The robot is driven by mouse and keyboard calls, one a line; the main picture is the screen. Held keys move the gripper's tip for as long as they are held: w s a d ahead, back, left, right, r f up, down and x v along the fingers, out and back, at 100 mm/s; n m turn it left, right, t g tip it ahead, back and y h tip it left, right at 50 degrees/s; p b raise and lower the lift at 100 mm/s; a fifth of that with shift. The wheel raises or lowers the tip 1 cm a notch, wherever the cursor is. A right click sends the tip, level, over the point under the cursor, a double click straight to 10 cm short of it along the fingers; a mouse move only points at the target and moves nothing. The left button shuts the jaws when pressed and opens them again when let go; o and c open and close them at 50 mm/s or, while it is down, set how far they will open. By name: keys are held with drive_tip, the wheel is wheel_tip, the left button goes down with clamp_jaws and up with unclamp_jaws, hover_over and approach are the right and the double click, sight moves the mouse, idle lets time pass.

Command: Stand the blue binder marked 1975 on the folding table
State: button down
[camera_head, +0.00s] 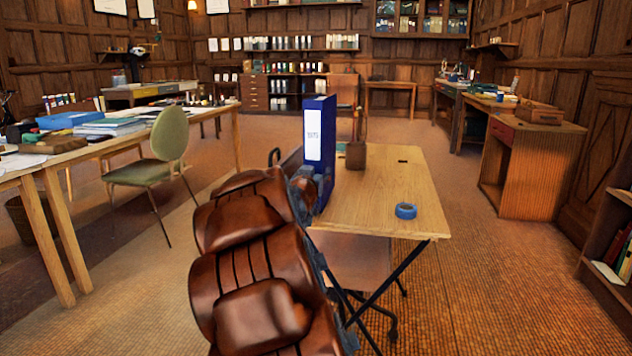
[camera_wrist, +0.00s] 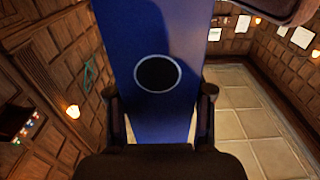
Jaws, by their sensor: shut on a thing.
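The blue binder (camera_head: 319,180) is upright in the head view, with a white label on its spine; the label's writing is too small to read for certain. My gripper (camera_head: 303,187) is shut on the binder's lower part. The folding table (camera_head: 385,205) has a light wooden top and dark folding legs. The binder shows at the table's left edge; whether its bottom touches the top cannot be told, as my arm hides part of it.
A brown pen cup (camera_head: 356,155) stands on the table near the binder, and a roll of blue tape (camera_head: 405,211) lies near the front right. The table's right side is mostly clear. A green chair (camera_head: 160,150) and a cluttered long desk (camera_head: 70,155) are at left.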

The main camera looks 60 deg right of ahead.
drive_tip(key=shift+f, duration=0.45)
drive_tip(key=shift+r, duration=0.15)
drive_tip(key=shift+c, duration=2.2)
unclamp_jaws()
